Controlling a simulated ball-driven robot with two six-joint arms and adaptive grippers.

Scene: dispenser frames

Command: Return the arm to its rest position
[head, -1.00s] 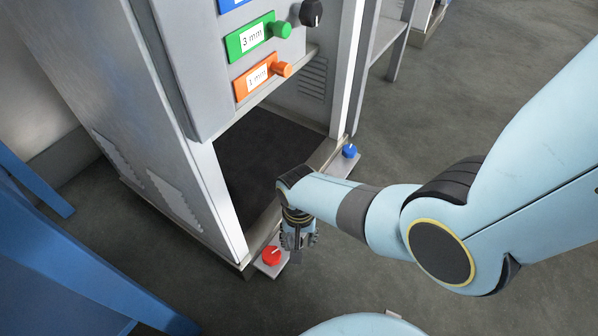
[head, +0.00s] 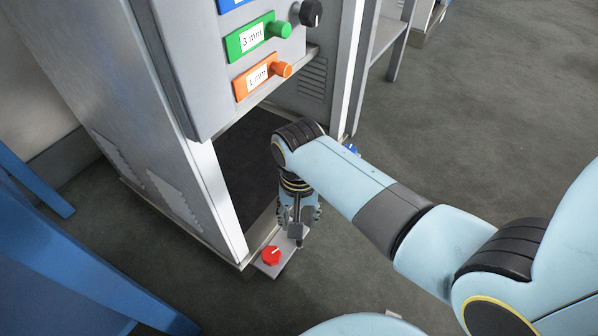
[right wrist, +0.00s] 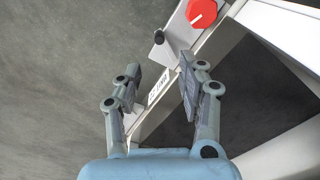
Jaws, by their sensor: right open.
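My right arm comes in from the right of the head view. Its right gripper (head: 298,228) points down at the front edge of the dispenser frame, beside the red knob (head: 271,255). In the right wrist view the right gripper (right wrist: 158,85) is open, its two fingers apart with nothing held between them. The red knob (right wrist: 201,12) shows beyond the fingertips at the top, with a small black peg (right wrist: 159,37) nearby. My left gripper does not show.
The dispenser cabinet (head: 165,110) has a dark open bay (head: 240,160), a green 3 mm handle (head: 279,29), an orange 1 mm handle (head: 283,69) and a black knob (head: 311,13). A blue knob (head: 351,148) is partly hidden by my arm. Blue furniture (head: 60,250) stands left.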

